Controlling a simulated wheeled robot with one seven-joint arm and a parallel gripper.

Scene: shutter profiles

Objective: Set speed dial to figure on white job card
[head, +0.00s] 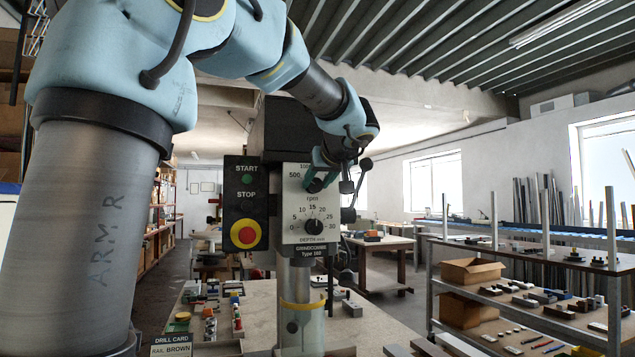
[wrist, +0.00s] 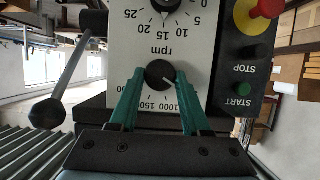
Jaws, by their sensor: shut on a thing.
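The speed dial's black knob (wrist: 160,74) is between the green fingertips of my gripper (wrist: 155,82) in the wrist view, which shows the panel upside down. The fingers are shut on the knob. Its white pointer line slants toward the 1000 side of the rpm scale; 1500 is also printed there, and other figures are hidden by the fingers. In the head view my gripper (head: 318,178) is at the upper part of the white dial plate (head: 292,210), where 500 shows. A drill card (head: 171,345) reads "RAIL: BROWN" at the bottom edge; no speed figure is readable on it.
A second knob, the depth dial (head: 314,227), sits below the speed dial. The red stop button (head: 244,234) and green start button (head: 247,179) are on the black panel to the left. A lever with a ball end (wrist: 47,112) stands beside the panel.

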